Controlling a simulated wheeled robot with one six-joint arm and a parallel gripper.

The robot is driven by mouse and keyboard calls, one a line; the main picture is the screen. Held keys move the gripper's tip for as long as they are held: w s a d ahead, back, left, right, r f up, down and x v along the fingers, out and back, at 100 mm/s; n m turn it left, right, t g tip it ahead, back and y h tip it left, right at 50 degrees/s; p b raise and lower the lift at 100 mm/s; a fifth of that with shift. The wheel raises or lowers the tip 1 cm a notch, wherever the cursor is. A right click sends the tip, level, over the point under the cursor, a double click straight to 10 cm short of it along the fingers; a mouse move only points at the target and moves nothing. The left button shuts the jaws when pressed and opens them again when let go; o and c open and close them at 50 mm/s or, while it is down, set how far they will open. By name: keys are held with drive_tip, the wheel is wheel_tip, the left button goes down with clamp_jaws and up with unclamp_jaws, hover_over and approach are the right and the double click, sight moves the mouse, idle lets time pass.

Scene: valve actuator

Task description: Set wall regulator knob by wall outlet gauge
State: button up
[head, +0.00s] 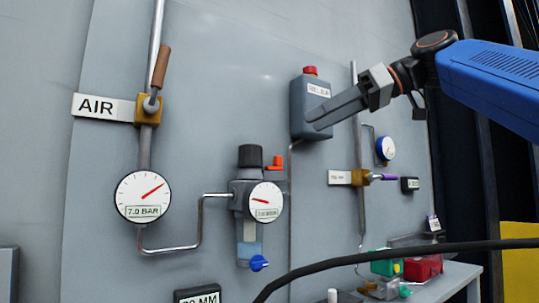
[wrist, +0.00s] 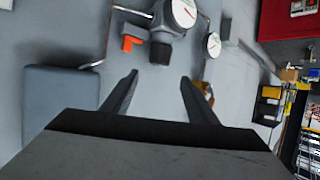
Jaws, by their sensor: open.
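The wall regulator has a black ribbed knob (head: 251,156) on top, with a round white outlet gauge (head: 265,202) below it. The gauge's red needle points left and slightly up; its small label is too small to read. In the wrist view the regulator appears inverted, with the knob (wrist: 160,52) beyond the fingertips and the outlet gauge (wrist: 183,12) at the top edge. My gripper (head: 314,118) is open and empty, right of and above the knob, in front of a grey box. In the wrist view the fingers (wrist: 160,77) are spread, with a gap between them and the knob.
An orange lever (head: 274,162) sits close beside the knob. The grey box (head: 311,124) has a red button on top. A larger gauge marked 7.0 BAR (head: 143,198) and the AIR valve (head: 148,108) are to the left. A black cable (head: 400,252) crosses the lower foreground.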

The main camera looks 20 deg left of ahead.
sight(257, 151)
drive_tip(key=x, duration=1.7)
drive_tip(key=shift+a+f, duration=0.1)
drive_tip(key=shift+a, duration=0.05)
drive_tip(key=shift+s, duration=0.1)
drive_tip(key=c, duration=0.8)
